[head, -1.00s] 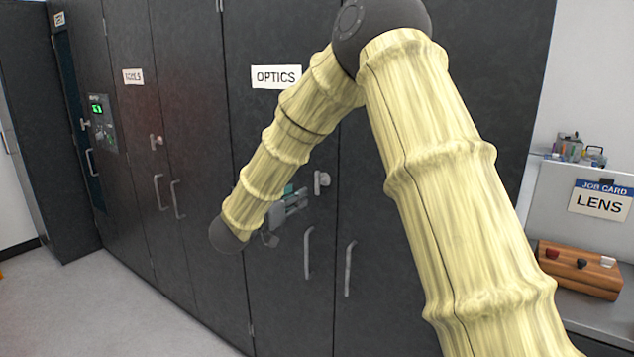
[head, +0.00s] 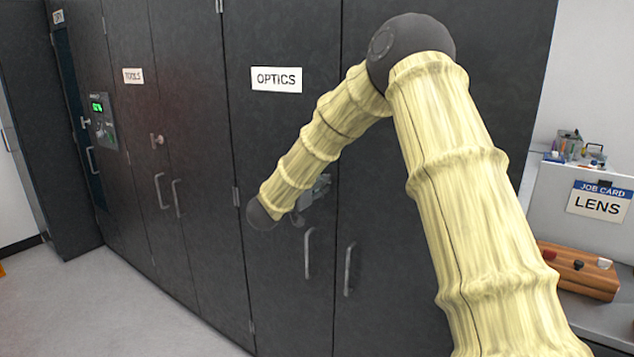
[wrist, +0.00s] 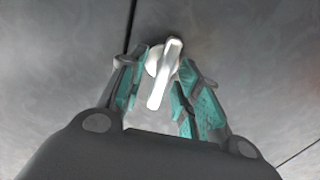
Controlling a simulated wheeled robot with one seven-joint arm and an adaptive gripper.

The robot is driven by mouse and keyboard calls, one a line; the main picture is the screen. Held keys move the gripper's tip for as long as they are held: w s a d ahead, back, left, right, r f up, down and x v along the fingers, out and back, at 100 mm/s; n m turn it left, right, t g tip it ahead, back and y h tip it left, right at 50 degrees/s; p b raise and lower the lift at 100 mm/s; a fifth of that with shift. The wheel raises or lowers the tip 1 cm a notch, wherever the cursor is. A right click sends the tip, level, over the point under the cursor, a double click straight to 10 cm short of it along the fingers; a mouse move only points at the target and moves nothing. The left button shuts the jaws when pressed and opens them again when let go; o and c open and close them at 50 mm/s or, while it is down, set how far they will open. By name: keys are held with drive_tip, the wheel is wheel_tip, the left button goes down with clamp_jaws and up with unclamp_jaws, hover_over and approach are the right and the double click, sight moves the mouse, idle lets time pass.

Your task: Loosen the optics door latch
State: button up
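The optics cabinet (head: 265,140) is dark grey, with an OPTICS label (head: 276,79) on its left door. In the wrist view the optics door latch (wrist: 164,75) is a pale metal lever on a round base, tilted slightly off upright. My gripper (wrist: 158,88) is open, with its teal-padded fingers on either side of the lever.
Two vertical door handles (head: 308,253) sit below the latch. The tools cabinet (head: 150,100) stands to the left. A bench at right holds a wooden block (head: 578,270) and a LENS job card (head: 600,201). Floor at the left front is clear.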

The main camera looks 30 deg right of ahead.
drive_tip(key=shift+d, duration=0.1)
drive_tip(key=shift+c, duration=0.2)
clamp_jaws()
drive_tip(key=shift+r+p, duration=0.1)
drive_tip(key=shift+p, duration=0.3)
drive_tip(key=n+p, duration=0.3)
drive_tip(key=shift+w+r, duration=0.15)
drive_tip(key=shift+r, duration=0.05)
drive_tip(key=n+p, duration=0.3)
drive_tip(key=p, duration=0.1)
drive_tip(key=shift+w+n, duration=0.1)
drive_tip(key=shift+n, duration=0.2)
drive_tip(key=n+p, duration=0.2)
drive_tip(key=n, duration=0.1)
drive_tip(key=n+p, duration=0.3)
drive_tip(key=n, duration=0.1)
drive_tip(key=f+n+p, duration=0.1)
drive_tip(key=n+p, duration=0.1)
drive_tip(key=n, duration=0.1)
drive_tip(key=shift+w+a+f+n+p, duration=0.1)
drive_tip(key=shift+w+a+n+p, duration=0.1)
drive_tip(key=shift+n+p, duration=0.2)
